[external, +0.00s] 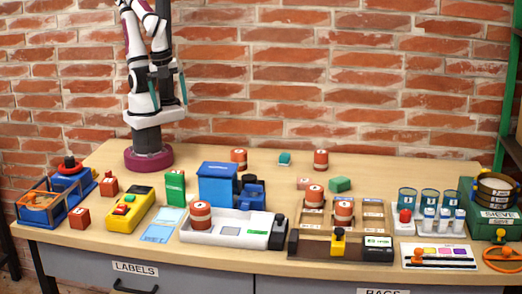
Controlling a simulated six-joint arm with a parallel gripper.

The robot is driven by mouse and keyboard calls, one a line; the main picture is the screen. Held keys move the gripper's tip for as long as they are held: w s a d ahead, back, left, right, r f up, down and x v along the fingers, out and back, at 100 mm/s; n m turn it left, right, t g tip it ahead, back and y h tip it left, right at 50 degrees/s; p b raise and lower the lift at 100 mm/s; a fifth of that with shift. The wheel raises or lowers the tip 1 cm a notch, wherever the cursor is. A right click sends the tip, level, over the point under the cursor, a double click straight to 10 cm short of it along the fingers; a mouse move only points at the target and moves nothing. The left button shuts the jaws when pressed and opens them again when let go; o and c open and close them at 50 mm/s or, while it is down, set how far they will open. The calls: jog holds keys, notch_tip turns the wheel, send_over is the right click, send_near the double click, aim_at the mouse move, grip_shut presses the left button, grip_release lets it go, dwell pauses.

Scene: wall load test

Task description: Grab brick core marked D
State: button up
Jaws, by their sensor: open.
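Several red-brown cylindrical cores with white bands show in the external view. One core (239,158) and another core (320,160) stand at the back of the table. A third core (315,195) and a fourth core (344,211) stand in the wooden rack (374,210). A fifth core (201,208) stands at the left end of the white device (236,229). The letters on their bands are too small to read, so I cannot tell which is D. My gripper (168,98) is open and empty, close to my arm's base, high above the table and apart from every core.
A blue machine (217,184) and a green box (175,187) stand mid-table. A yellow device (130,210) stands at the left. Blue-rimmed beakers (428,199) and a green sieve box (488,222) stand at the right. The back strip of table is mostly clear.

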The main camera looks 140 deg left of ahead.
jog(key=shift+c, duration=0.6)
jog(key=m+t+y, duration=0.3)
jog(key=m+y, duration=0.8)
jog(key=m, duration=0.4)
send_over(329, 167)
jog(key=s+d, duration=0.3)
jog(key=d, duration=1)
jog(key=f, duration=1.5)
jog(key=shift+d+f, duration=0.15)
jog(key=shift+d, duration=0.05)
jog(key=x, duration=1.4)
jog(key=shift+w+a, duration=0.2)
jog(key=shift+a, duration=0.2)
grip_shut()
